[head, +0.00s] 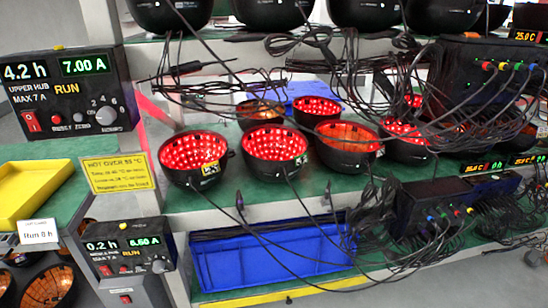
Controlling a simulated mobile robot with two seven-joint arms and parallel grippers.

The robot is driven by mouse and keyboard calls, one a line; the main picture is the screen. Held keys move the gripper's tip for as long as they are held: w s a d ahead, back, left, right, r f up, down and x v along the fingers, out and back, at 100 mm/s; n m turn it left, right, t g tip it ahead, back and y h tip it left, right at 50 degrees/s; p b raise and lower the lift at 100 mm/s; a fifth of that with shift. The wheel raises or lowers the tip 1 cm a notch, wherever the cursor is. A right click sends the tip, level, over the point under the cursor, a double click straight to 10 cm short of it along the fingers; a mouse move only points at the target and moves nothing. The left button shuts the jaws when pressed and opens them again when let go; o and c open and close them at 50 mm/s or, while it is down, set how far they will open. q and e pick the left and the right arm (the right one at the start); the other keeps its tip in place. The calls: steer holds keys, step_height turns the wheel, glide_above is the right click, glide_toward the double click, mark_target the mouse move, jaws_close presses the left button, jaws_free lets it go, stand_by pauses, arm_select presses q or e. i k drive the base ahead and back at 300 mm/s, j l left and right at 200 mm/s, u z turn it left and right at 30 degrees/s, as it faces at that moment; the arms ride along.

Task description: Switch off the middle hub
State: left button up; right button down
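A black control box labelled UPPER HUB (88,74) stands at the left, showing 4.2 h, 7.00 A and a lit RUN. It has a red rocker switch (31,122) at its lower left, small buttons and a grey knob (104,116). A second black control box (128,256) sits lower down, showing 0.2 h, 6.60 and RUN; its hub name is too small to read. Black cable hubs with coloured plugs are at the upper right (440,70) and on the lower right (408,208). Neither gripper is in view.
Red-lit black bowls (194,183) stand along the green middle shelf, with dense black cables hanging around them. A blue tray (225,265) is on the lower shelf. A yellow HOT warning sign (116,172) hangs between the control boxes. A yellow tray (30,183) is at left.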

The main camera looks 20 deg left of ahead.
mark_target(105, 269)
steer(key=u, duration=1.65)
